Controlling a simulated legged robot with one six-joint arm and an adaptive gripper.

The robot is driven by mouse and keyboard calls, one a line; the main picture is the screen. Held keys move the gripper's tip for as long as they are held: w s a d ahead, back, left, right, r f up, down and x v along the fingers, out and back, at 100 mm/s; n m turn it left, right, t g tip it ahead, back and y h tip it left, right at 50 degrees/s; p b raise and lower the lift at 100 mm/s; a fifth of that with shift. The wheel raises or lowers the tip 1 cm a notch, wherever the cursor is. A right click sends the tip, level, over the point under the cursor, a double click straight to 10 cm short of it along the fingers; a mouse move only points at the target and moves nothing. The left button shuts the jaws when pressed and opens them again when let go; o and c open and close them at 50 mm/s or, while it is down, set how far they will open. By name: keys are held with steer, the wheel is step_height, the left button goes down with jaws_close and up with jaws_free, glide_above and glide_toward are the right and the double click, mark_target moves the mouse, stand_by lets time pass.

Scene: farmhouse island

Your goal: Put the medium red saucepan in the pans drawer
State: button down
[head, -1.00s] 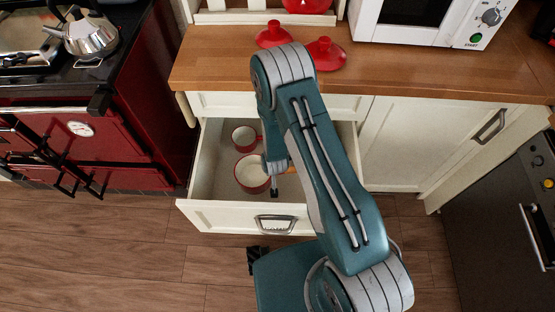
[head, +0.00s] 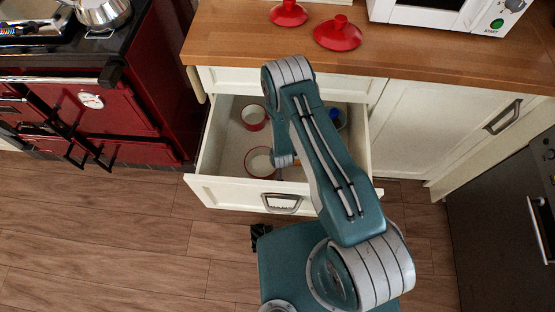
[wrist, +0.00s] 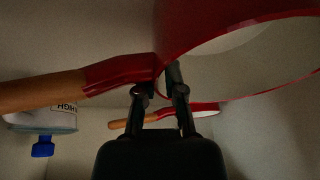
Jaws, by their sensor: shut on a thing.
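A red saucepan with a pale inside (head: 260,163) is in the front part of the open pans drawer (head: 232,190). In the wrist view its red body (wrist: 205,25) is close at the upper right, with its wooden handle (wrist: 40,92) to the left. My gripper (wrist: 172,78) is shut on the handle's red root beside the body. In the head view my arm hides the fingers and most of the handle. I cannot tell whether the pan touches the drawer floor.
A smaller red saucepan (head: 253,117) stands further back in the drawer. A bottle with a blue cap (wrist: 43,147) is also in the drawer. Two red lids (head: 337,34) (head: 289,13) lie on the wooden counter. A red range stove (head: 110,105) stands left.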

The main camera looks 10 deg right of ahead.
steer(key=c, duration=0.7)
jaws_free()
steer(key=shift+a, duration=0.1)
steer(key=shift+c, duration=0.2)
steer(key=shift+r, duration=0.15)
steer(key=d+r, duration=0.2)
steer(key=r, duration=1.8)
steer(key=d+r, duration=0.2)
steer(key=r, duration=1.9)
steer(key=s+d+r, duration=0.3)
steer(key=s+r, duration=0.6)
steer(key=s, duration=0.1)
steer(key=s+d+r+t, duration=0.1)
steer(key=s+d+r, duration=0.1)
steer(key=s+r, duration=0.7)
steer(key=shift+s+d+r, duration=0.3)
steer(key=shift+s+d, duration=0.1)
steer(key=shift+s, duration=0.85)
